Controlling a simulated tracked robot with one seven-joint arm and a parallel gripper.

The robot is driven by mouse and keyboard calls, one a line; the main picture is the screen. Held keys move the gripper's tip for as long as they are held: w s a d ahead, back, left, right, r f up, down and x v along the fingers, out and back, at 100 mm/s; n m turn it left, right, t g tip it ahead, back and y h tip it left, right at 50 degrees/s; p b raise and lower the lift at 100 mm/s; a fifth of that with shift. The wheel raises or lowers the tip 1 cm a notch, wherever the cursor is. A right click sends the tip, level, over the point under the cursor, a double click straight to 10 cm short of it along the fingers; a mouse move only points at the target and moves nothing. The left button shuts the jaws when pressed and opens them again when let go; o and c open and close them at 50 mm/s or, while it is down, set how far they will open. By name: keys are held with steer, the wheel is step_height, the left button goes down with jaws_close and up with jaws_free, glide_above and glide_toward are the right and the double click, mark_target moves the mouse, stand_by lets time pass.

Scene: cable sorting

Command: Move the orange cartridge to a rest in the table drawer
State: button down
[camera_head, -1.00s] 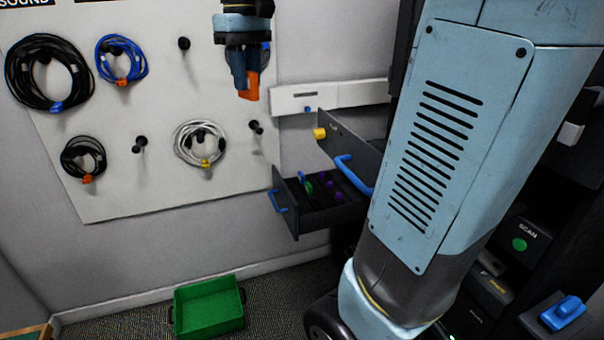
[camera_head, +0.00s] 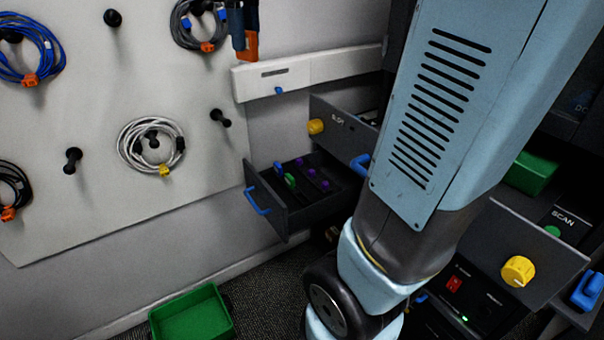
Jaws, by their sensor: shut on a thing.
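The orange cartridge (camera_head: 251,46) is at the top of the head view, between the dark fingers of my gripper (camera_head: 243,47). My gripper is shut on it and points down, and its upper part is cut off by the picture's top edge. An open dark drawer (camera_head: 278,222) with a blue handle stands below, lower in the picture. It holds several purple pieces and a green one in its slots. A second dark drawer (camera_head: 345,128) with a yellow knob stands above it, and my arm partly hides both. I cannot tell which one is the table drawer.
A pegboard (camera_head: 90,200) with coiled cables is on the left. A white rail (camera_head: 310,70) runs along the wall near the gripper. A green bin (camera_head: 192,318) is on the floor. A panel with a yellow knob (camera_head: 518,271) projects at the right.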

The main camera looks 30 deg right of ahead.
steer(key=shift+w, duration=0.1)
steer(key=w+d+f, duration=0.3)
steer(key=w+f, duration=0.1)
steer(key=f, duration=0.3)
steer(key=w+d+f+m, duration=0.1)
steer(key=w+d+f, duration=0.1)
steer(key=w+f, duration=0.35)
steer(key=w+d+f, duration=0.2)
steer(key=d+f, duration=0.1)
steer(key=f, duration=0.6)
steer(key=shift+s+d+f+m, duration=0.1)
steer(key=shift+d+f+m, duration=0.25)
steer(key=shift+d+f, duration=3.15)
steer(key=shift+s+d+f+m, duration=0.1)
steer(key=shift+d+f+m, duration=0.25)
steer(key=shift+f, duration=6.35)
steer(key=shift+d+f+m, duration=0.4)
steer(key=shift+d+f, duration=1.35)
steer(key=shift+f, duration=3.35)
steer(key=shift+f, duration=1.45)
